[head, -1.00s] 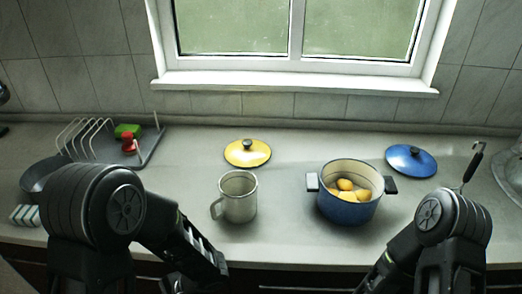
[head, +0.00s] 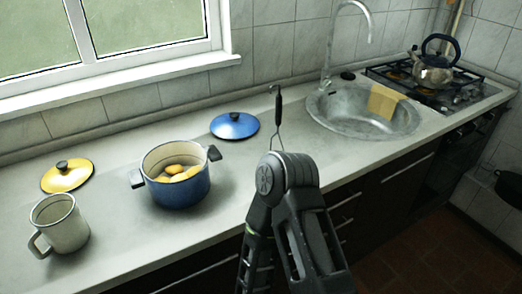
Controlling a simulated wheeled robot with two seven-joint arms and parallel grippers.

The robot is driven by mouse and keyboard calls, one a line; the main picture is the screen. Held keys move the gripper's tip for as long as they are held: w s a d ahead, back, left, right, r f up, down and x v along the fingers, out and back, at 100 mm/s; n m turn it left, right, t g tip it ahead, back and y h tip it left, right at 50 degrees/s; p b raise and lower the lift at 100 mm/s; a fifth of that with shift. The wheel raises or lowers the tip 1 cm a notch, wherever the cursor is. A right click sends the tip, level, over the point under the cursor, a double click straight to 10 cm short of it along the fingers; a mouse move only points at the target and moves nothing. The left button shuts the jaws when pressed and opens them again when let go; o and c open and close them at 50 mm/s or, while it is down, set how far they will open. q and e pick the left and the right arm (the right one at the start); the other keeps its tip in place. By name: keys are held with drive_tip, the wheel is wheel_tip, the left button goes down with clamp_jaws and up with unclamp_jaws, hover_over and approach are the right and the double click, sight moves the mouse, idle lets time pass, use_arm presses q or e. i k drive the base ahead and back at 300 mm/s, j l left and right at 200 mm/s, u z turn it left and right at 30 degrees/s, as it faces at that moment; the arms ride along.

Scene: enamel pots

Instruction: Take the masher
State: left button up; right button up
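The masher (head: 278,108) stands on the counter in the head view, its black handle up and its thin metal shank below. Its lower end is hidden behind my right arm. My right arm is in front of the masher, on the near side of the counter, and its gripper is out of the frame. My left arm and gripper are out of view. The blue enamel pot (head: 180,193) stands left of the masher, uncovered, with several yellow potato-like pieces (head: 178,173) inside.
A blue lid (head: 235,126) lies between pot and masher. A yellow lid (head: 67,176) and a grey mug (head: 61,226) are at left. A sink (head: 350,117) with a yellow cloth (head: 384,101) and a stove with a kettle (head: 433,68) are at right.

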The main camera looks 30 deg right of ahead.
sight(278, 103)
drive_tip(key=l+z, duration=0.1)
drive_tip(key=z, duration=0.25)
drive_tip(key=k+l+z, duration=0.1)
drive_tip(key=z, duration=0.3)
drive_tip(key=l+z, duration=0.1)
drive_tip(key=z, duration=0.25)
drive_tip(key=k+j+u, duration=0.1)
drive_tip(key=u, duration=0.25)
drive_tip(key=k+j+u, duration=0.1)
drive_tip(key=u, duration=0.25)
drive_tip(key=k+j+u, duration=0.3)
drive_tip(key=i+l, duration=0.1)
drive_tip(key=l, duration=0.05)
